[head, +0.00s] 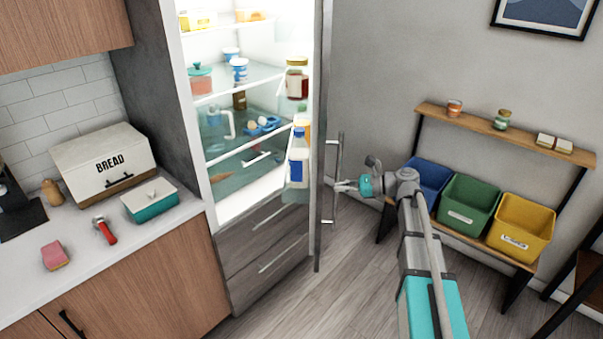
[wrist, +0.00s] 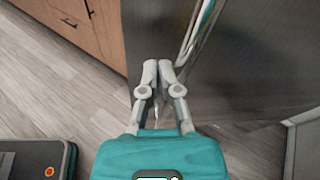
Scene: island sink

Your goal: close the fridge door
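The fridge door (head: 322,110) stands wide open, seen nearly edge-on in the head view, with bottles and jars on its inner shelves. Its long metal handle (head: 337,165) is on the outer face, to the right. My gripper (head: 337,187) is beside the handle, on the door's outer side. In the wrist view, the grey door panel (wrist: 235,85) fills the area ahead and the handle (wrist: 200,30) is at the upper right. The fingertips of my gripper (wrist: 158,70) are together, with nothing seen between them, close to the door. Contact cannot be told.
The lit fridge interior (head: 245,120) holds shelves of food; drawers (head: 265,240) lie below. A counter (head: 90,235) with a bread box (head: 100,160) is at left. A rack with blue, green and yellow bins (head: 470,202) stands at right. The floor (head: 330,295) before the fridge is clear.

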